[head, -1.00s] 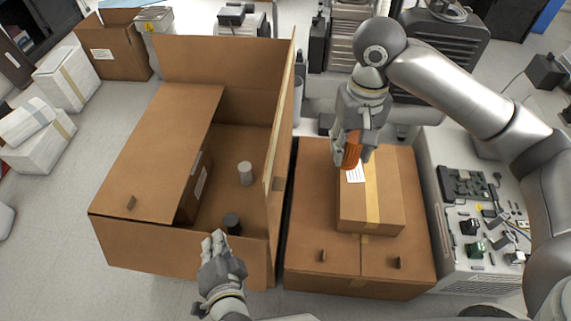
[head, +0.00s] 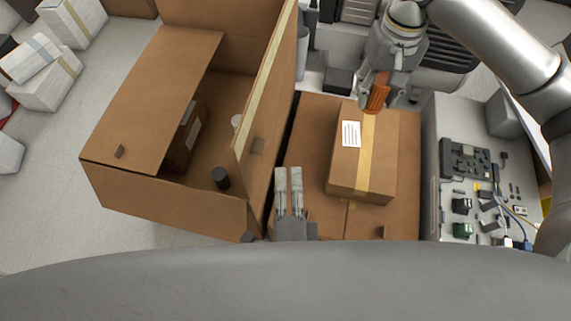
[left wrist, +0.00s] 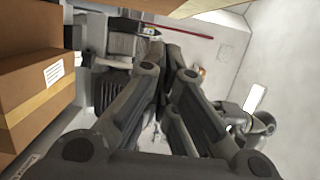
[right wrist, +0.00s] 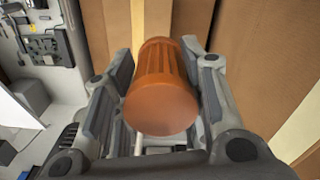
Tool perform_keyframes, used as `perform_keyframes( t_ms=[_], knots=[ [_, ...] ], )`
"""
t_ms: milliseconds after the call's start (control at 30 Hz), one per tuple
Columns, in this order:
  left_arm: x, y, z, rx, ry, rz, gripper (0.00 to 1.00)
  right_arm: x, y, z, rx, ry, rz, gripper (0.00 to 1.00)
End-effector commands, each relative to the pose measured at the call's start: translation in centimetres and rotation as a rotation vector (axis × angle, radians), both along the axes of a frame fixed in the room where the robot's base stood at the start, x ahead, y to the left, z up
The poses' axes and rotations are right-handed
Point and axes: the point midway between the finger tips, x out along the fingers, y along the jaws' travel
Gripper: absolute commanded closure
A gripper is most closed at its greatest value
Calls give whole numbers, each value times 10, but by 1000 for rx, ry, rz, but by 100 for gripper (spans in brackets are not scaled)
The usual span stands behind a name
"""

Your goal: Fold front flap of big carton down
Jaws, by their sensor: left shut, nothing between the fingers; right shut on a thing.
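The big brown carton (head: 165,196) stands open at the left of the head view. Its left flap (head: 150,95) lies over the left part of the opening. Its right flap (head: 268,95) stands up, and so does its back flap (head: 215,15). I cannot tell the front flap from the front panel. My left gripper (head: 289,172) is shut and empty, just right of the right flap; its fingers also show in the left wrist view (left wrist: 170,75). My right gripper (head: 392,98) is shut on an orange ridged cylinder (head: 377,92), above the small carton, large in the right wrist view (right wrist: 162,90).
A small taped carton (head: 360,170) sits on a closed carton (head: 310,130) right of the big one. A parts-covered bench (head: 450,220) is at right.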

Motion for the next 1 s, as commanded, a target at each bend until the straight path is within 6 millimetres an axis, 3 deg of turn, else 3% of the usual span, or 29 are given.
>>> perform_keyframes(
  t_ms=[367, 600, 1000],
  knots=[
    [81, -1, 2, -2, -3, 4, 100, 0, 0, 4, 0, 0, 0, 85],
    [89, 30, 0, 0, 2, 2, 100, 0, 0, 8, 0, 0, 0, 85],
    [91, 38, 0, -2, 2, 2, 100, 0, 0, 8, 0, 0, 0, 85]
  ],
)
